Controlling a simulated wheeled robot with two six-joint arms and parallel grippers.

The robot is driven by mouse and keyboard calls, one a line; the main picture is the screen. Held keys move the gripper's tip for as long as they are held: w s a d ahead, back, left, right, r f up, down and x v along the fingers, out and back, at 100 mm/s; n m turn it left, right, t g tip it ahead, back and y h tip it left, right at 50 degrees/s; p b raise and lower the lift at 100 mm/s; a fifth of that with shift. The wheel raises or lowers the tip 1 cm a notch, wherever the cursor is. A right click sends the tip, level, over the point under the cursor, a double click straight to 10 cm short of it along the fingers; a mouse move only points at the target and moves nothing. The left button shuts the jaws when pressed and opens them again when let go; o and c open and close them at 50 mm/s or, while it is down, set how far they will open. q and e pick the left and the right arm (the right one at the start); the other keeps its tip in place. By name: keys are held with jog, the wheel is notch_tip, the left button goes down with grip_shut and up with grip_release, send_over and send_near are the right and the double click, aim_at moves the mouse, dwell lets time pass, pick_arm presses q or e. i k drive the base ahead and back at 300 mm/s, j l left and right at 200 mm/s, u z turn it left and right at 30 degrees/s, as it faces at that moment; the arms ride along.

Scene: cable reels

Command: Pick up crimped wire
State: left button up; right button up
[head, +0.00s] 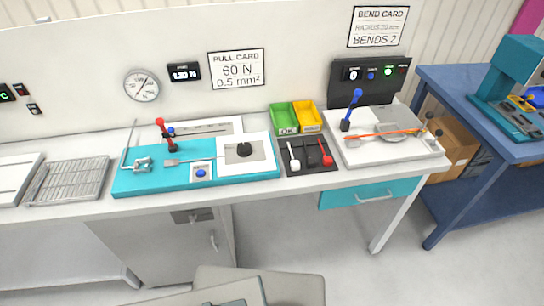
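A thin pale piece with a wider left end (173,162) lies on the teal pull tester (135,183) and reaches right toward a black round part (244,149) on a white plate. I cannot tell whether it is a wire. Neither of my grippers shows in the head view.
A black tray (308,168) with white, black and red tools lies between the stations. Green (283,117) and yellow (307,117) bins stand behind it. A blue-handled lever (352,108) rises from the bending board. A wire rack (68,181) lies left. A blue table (455,98) stands right.

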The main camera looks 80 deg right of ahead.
aim_at(295, 165)
jog(key=z, duration=3.3)
